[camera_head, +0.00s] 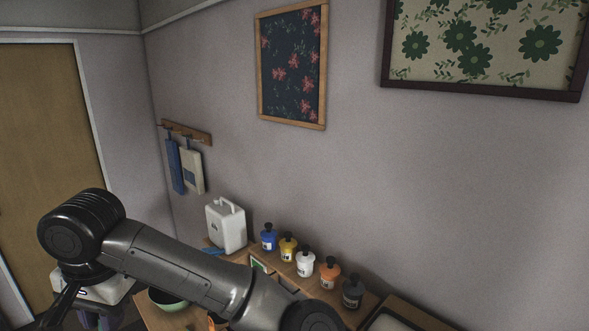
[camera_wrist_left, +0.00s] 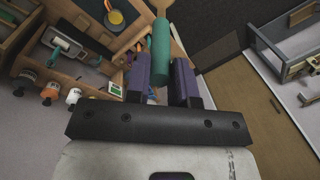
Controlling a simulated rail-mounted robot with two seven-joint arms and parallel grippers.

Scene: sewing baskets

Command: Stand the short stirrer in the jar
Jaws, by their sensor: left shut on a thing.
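My left gripper (camera_wrist_left: 159,82) has two purple fingers, shut on a green cylindrical handle (camera_wrist_left: 160,48) with a pale wooden part at its far end. It looks like a stirrer; whether it is the short one I cannot tell. In the head view the left gripper (camera_head: 98,319) shows at the lower left edge, with its white body above its purple fingers; the held thing is not clear there. I cannot pick out the jar for certain in either view. My right gripper is not in view.
Several capped bottles, one of them blue (camera_head: 269,238), stand in a row along the wall. A white canister (camera_head: 226,226) stands left of them. A green bowl (camera_head: 168,301) sits partly behind my arm.

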